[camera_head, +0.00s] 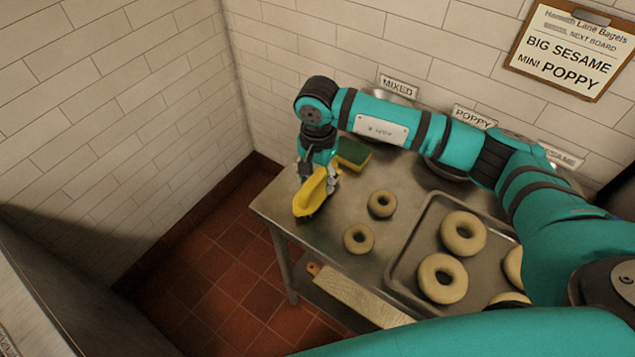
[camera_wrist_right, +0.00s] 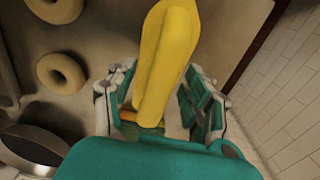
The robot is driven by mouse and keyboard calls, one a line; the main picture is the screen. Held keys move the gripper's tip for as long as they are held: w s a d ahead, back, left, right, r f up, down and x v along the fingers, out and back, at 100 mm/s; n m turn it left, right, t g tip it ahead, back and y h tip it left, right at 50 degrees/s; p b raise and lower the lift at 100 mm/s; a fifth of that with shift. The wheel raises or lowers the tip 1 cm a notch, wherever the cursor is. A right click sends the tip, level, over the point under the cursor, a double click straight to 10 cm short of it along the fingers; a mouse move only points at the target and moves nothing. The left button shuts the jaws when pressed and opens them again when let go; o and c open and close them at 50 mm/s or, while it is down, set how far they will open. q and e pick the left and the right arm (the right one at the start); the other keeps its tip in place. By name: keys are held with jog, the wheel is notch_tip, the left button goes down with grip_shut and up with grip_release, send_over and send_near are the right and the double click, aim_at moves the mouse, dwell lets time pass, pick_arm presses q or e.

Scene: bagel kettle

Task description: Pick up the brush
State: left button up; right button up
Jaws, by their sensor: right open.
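The brush (camera_head: 311,196) is the long yellow piece at the left front corner of the metal table. In the right wrist view the brush (camera_wrist_right: 165,60) runs up from between my fingers. My right gripper (camera_head: 319,178) points down over its back end. In the wrist view my right gripper (camera_wrist_right: 160,98) is open, with one finger on each side of the brush and visible gaps beside it. Whether the brush touches the table is hidden. My left gripper is not in view.
A yellow-and-green sponge (camera_head: 353,153) lies just behind the gripper. Two small bagels (camera_head: 382,204) lie to the right, then a tray (camera_head: 408,243) with larger bagels. Bowls (camera_head: 399,91) stand along the back wall under labels. A wooden-handled board (camera_head: 350,295) sits below the table's front edge.

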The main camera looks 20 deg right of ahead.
grip_shut()
dwell(0.3)
dwell(0.3)
